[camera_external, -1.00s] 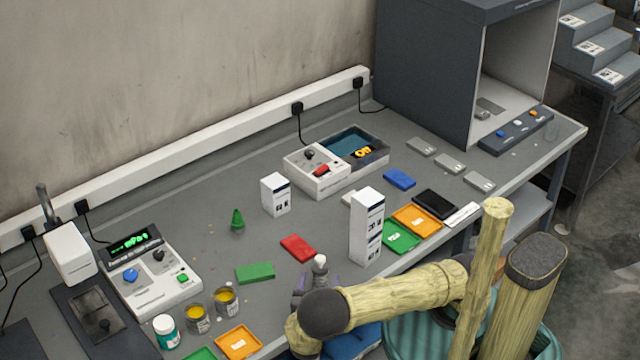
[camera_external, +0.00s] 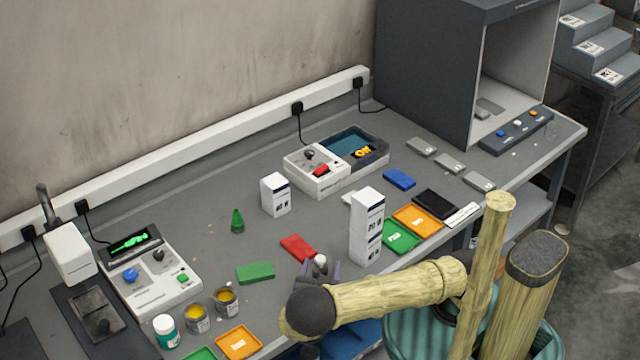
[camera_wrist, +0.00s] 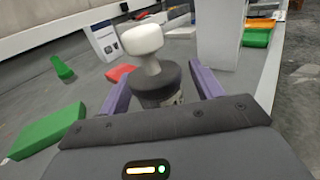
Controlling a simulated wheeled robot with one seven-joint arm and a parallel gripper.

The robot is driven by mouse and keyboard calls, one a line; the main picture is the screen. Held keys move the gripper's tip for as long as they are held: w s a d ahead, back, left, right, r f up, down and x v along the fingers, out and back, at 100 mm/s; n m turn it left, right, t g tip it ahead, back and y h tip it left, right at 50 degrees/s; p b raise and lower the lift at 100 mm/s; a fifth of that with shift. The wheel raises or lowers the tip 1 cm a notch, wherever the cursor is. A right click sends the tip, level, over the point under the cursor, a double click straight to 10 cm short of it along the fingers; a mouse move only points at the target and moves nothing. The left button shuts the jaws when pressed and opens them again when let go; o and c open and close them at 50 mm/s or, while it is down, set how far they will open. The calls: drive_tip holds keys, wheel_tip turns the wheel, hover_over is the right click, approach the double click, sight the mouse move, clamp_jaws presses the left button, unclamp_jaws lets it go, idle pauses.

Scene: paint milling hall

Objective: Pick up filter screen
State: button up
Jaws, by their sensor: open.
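A small object with a white mushroom-shaped knob on a dark round base (camera_wrist: 156,82) stands between my fingers in the wrist view. I cannot tell if this is the filter screen; no other thing clearly looks like one. Its white knob also shows in the external view (camera_external: 320,260), near the bench's front edge. My gripper (camera_wrist: 162,84) is open, with one purple finger on each side of the dark base. The fingers do not visibly grip it. In the external view my gripper (camera_external: 322,269) is partly hidden behind my arm.
A red block (camera_external: 298,247) lies just behind the knob, and a tall white box (camera_external: 366,228) stands to its right. A green block (camera_external: 255,273) lies to the left. Paint cans (camera_external: 226,300) and an orange tray (camera_external: 239,342) are at the front left.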

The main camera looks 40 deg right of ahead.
drive_tip(key=c, duration=1.2)
wheel_tip(320, 180, up, 10)
drive_tip(key=shift+r, duration=0.1)
idle(0.5)
